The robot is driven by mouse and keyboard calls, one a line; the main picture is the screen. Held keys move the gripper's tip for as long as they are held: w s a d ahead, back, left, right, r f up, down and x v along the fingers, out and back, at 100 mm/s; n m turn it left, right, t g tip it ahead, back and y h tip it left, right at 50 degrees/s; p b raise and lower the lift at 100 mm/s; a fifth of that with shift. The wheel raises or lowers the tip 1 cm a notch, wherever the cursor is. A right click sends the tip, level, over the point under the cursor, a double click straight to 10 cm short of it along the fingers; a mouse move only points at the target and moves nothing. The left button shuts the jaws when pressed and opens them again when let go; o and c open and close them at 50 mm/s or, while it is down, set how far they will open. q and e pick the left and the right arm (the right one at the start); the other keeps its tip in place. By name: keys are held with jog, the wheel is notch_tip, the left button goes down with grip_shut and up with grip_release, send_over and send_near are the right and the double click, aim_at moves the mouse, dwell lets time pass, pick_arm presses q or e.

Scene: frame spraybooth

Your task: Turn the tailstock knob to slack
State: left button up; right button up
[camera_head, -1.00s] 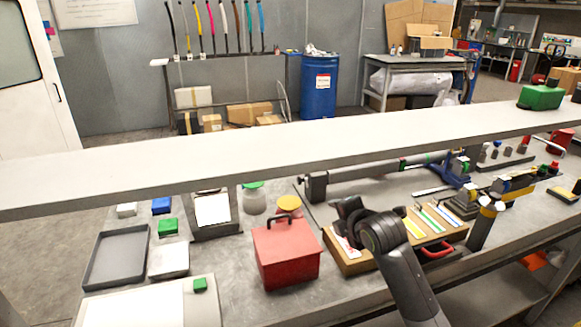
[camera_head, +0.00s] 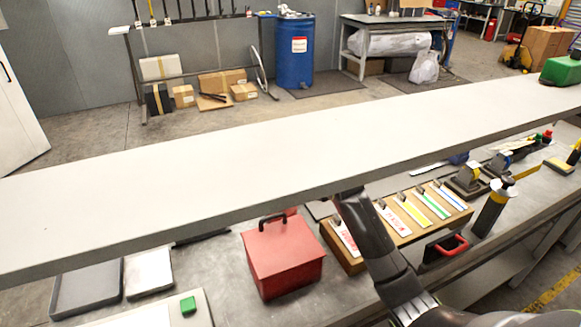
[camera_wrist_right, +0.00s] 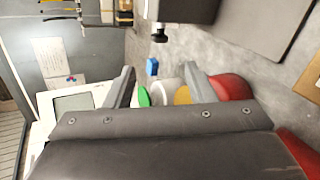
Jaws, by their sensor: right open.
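In the right wrist view, a dark block (camera_wrist_right: 185,9) with a small black knob (camera_wrist_right: 159,34) under it shows at the top centre; it looks like the tailstock and its knob. My right gripper (camera_wrist_right: 160,82) is open and empty, its two grey fingers apart. The knob appears beyond the fingertips, roughly in line with the gap and not touched. In the head view the long grey shelf (camera_head: 250,160) hides the tailstock and my right gripper; only my right arm shows, going up behind the shelf's front edge. My left gripper is in neither view.
A green-lidded jar (camera_wrist_right: 143,97) and a yellow lid (camera_wrist_right: 183,95) show between the fingers.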

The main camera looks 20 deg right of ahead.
jog(key=x, duration=1.2)
jog(key=shift+w+p, duration=0.15)
jog(key=shift+p, duration=0.2)
jog(key=shift+f, duration=0.15)
